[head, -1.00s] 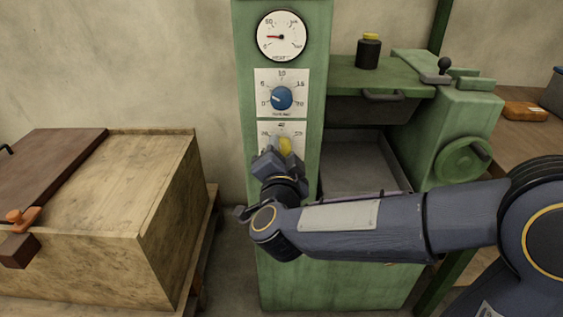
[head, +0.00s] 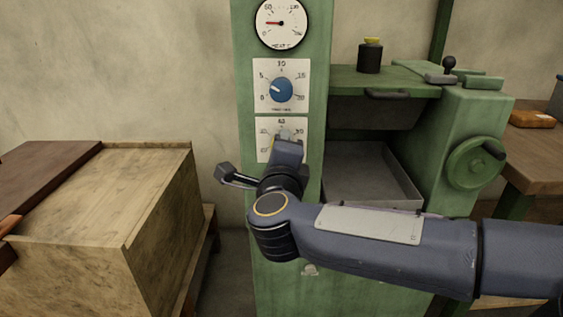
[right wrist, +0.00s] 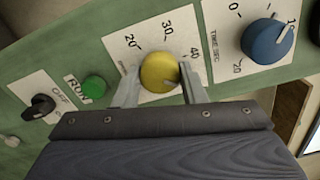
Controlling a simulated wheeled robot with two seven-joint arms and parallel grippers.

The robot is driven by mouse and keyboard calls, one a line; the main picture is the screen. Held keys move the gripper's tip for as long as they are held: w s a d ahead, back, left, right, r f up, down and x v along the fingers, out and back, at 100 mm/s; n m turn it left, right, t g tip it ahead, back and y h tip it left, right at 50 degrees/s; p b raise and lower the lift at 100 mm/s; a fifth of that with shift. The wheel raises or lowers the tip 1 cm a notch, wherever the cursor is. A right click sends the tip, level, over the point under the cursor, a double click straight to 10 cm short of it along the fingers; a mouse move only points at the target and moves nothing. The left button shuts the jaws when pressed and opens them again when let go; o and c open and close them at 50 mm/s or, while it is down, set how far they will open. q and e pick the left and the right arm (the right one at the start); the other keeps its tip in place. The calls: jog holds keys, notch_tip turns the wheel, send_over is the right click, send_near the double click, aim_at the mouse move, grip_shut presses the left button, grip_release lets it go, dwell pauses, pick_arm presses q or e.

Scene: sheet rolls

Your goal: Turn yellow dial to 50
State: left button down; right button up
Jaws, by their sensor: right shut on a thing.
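The yellow dial (right wrist: 160,71) sits on a white plate (right wrist: 181,47) with the numbers 20, 30 and 40 readable in the right wrist view. A small dark mark shows at the dial's lower right edge. My right gripper (right wrist: 159,88) is shut on the dial, one finger on each side of it. In the head view my right gripper (head: 286,138) covers most of the dial, and the plate (head: 263,127) shows around it. My left gripper is not in view.
The blue dial (head: 281,90) is right above, with a round gauge (head: 281,23) over it. A green RUN button (right wrist: 95,88) and a black OFF knob (right wrist: 42,106) are nearby. A wooden crate (head: 165,165) stands left; a handwheel (head: 474,163) is right.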

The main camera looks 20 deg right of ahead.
jog(key=shift+f+m+b, duration=0.15)
jog(key=shift+m+b, duration=1.2)
jog(key=shift+m, duration=0.55)
jog(key=o, duration=1)
jog(key=p+v, duration=0.2)
jog(key=v, duration=0.5)
jog(key=shift+s+a, duration=0.15)
jog(key=shift+s, duration=0.25)
